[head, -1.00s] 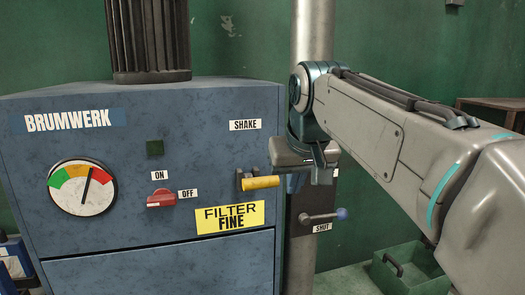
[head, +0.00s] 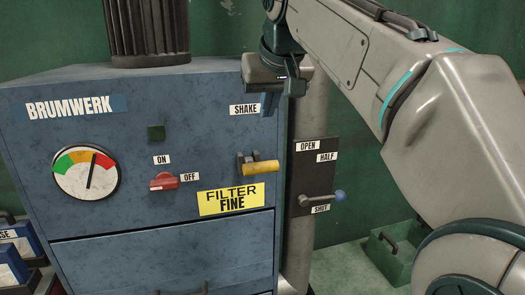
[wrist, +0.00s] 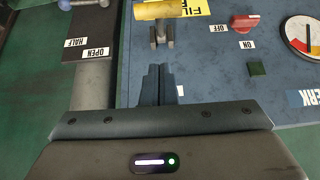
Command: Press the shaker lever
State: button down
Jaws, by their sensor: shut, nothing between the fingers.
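The shaker lever (head: 260,167) has a yellow handle on a dark bracket and stands out from the blue cabinet below the SHAKE label (head: 244,110). My gripper (head: 268,104) is above the lever, in front of the cabinet's right edge, shut and empty. In the wrist view, which is turned upside down, the shut fingers (wrist: 159,72) point toward the lever's bracket, and the yellow handle (wrist: 158,10) shows at the top edge. A gap shows between fingertips and lever.
A red ON/OFF switch (head: 164,181), a gauge (head: 87,174) and a yellow FILTER FINE sign (head: 231,199) are on the cabinet. To the right, a blue-knobbed valve lever (head: 322,196) points toward SHUT. A green bin (head: 397,250) stands on the floor.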

send_over(262, 167)
jog(key=f, duration=0.5)
jog(key=w+f, duration=0.1)
jog(key=f, duration=0.1)
jog(key=shift+a+f, duration=0.1)
jog(key=shift+f, duration=0.15)
jog(key=shift+s+f, duration=0.25)
jog(key=shift+f, duration=0.75)
jog(key=shift+s+f+p, duration=0.15)
jog(key=shift+f+p, duration=0.15)
jog(key=shift+f, duration=0.55)
jog(key=shift+s+f+b, duration=0.1)
jog(key=shift+f+b, duration=0.1)
jog(key=shift+b, duration=0.1)
